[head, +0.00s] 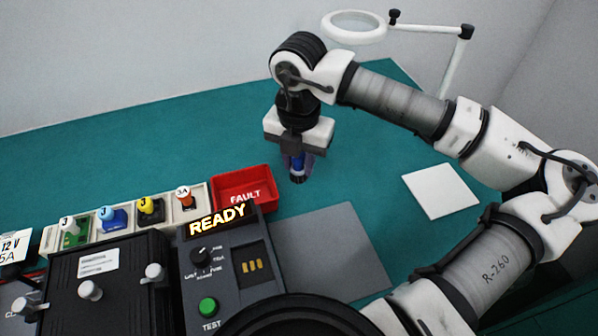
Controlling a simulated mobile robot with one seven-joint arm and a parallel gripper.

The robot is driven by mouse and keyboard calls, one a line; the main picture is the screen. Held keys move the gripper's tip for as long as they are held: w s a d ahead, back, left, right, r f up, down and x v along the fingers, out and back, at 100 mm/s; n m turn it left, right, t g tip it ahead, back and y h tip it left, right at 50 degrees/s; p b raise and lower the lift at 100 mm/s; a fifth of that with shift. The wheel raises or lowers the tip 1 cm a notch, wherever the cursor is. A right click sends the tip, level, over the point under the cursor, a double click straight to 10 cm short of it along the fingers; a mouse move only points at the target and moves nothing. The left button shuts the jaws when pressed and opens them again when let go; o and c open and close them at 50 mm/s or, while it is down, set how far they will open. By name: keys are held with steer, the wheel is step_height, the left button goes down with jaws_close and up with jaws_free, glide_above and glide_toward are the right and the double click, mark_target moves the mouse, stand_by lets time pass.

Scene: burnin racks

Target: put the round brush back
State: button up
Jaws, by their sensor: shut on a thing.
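My gripper (299,158) points down over the green bench top, to the right of the red FAULT bin. It is shut on a small blue thing with a dark lower end, which appears to be the round brush (298,176). The fingers cover much of it. It looks upright, and I cannot tell whether its lower end touches the bench or is just above it.
The red FAULT bin (243,191), a row of holders with coloured parts (128,217) and a tester reading READY (223,262) stand at left. A grey mat (335,250) and white pad (440,191) lie right. A ring lamp (354,27) stands behind. The back-left bench is clear.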

mark_target(299, 178)
steer(key=shift+f+p, duration=0.35)
steer(key=shift+f, duration=2.15)
steer(key=shift+f, duration=0.2)
steer(key=o, duration=1)
steer(key=shift+c, duration=0.2)
steer(key=shift+r, duration=0.1)
step_height(299, 178, up, 12)
steer(key=shift+r+b, duration=0.15)
steer(key=shift+b, duration=0.75)
